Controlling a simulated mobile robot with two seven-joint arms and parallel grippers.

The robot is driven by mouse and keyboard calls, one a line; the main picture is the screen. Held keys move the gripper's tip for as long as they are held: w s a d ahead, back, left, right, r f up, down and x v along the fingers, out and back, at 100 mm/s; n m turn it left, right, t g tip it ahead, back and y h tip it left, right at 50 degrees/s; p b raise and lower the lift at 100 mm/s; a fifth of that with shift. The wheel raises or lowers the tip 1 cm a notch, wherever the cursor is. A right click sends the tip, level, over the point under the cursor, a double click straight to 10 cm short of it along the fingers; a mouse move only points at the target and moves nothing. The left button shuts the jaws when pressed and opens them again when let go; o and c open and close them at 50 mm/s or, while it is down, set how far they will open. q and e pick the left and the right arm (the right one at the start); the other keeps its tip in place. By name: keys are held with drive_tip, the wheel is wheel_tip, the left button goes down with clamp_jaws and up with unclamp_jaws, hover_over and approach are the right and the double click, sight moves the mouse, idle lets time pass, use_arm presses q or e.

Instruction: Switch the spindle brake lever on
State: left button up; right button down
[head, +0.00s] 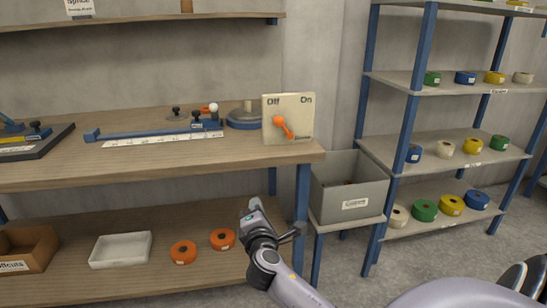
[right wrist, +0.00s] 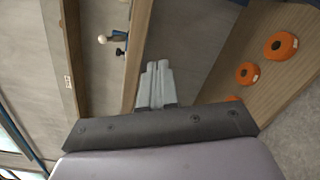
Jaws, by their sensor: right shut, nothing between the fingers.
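The brake switch is a cream panel (head: 302,104) standing at the right end of the workbench top. It is marked Off on the left and On on the right. Its orange lever (head: 283,127) slants down to the right from its round hub. My right gripper (head: 252,210) is below and left of the panel, in front of the bench and lower than its top, apart from the lever. In the right wrist view its fingers (right wrist: 157,84) are shut and empty; the lever cannot be made out there. My left gripper is not in view.
The workbench top (head: 170,172) holds a blue rail fixture (head: 155,133) and a round blue base (head: 243,121). Orange tape rolls (head: 222,239) and a white tray (head: 121,250) lie on the lower shelf. A grey bin (head: 348,190) and tape rack (head: 450,137) stand right.

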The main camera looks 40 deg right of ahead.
use_arm(q)
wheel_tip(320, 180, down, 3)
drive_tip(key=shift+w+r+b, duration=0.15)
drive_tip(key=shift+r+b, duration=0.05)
drive_tip(key=shift+b, duration=0.85)
use_arm(e)
drive_tip(key=w+d+r+n+h, duration=0.1)
drive_tip(key=w+d+r+h, duration=0.1)
drive_tip(key=r+h, duration=0.3)
wheel_tip(320, 180, up, 3)
drive_tip(key=shift+d+f, duration=0.2)
drive_tip(key=shift+d, duration=0.7)
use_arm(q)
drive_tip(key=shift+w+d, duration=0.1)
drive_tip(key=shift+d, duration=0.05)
